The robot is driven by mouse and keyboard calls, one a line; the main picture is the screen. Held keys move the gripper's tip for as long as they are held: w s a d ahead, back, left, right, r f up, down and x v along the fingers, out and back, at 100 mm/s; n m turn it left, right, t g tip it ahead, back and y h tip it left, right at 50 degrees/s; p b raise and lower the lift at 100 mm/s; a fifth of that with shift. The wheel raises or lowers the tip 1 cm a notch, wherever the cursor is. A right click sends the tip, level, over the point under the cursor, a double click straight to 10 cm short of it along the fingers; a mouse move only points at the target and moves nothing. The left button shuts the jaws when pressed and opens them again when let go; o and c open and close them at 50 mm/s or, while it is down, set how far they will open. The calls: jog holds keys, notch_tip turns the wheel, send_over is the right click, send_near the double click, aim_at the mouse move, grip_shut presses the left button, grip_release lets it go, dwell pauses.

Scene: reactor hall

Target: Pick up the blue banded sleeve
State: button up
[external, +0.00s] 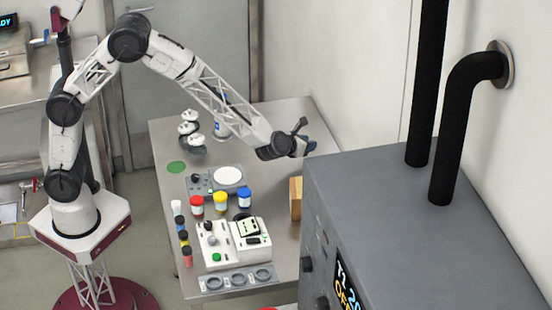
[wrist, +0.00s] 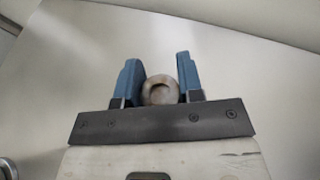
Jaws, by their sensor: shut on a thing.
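My gripper (external: 309,147) is raised above the right side of the steel table, near the wall. In the wrist view its two blue fingers (wrist: 161,80) are shut on a pale, round piece (wrist: 159,92), seen end-on with a hollow in its middle. The piece sits low between the fingers, close to the dark gripper plate. No blue band shows on it from this angle, so I cannot tell whether it is the blue banded sleeve. In the external view the held piece cannot be made out.
The steel table (external: 286,112) carries a white canister with blue on it (external: 222,129), red (external: 197,205), yellow (external: 220,202) and blue (external: 244,198) jars, small vials, a white device (external: 232,244) and a wooden block (external: 295,198). A large grey cabinet (external: 400,190) stands at the right.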

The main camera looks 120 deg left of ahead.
jog(key=s+d, duration=0.1)
jog(key=s, duration=0.1)
jog(key=s+d, duration=0.2)
jog(key=s+d+r, duration=0.1)
jog(key=s+d, duration=0.1)
jog(key=s, duration=0.1)
jog(key=shift+s+d, duration=0.1)
jog(key=shift+d, duration=0.15)
dwell(0.6)
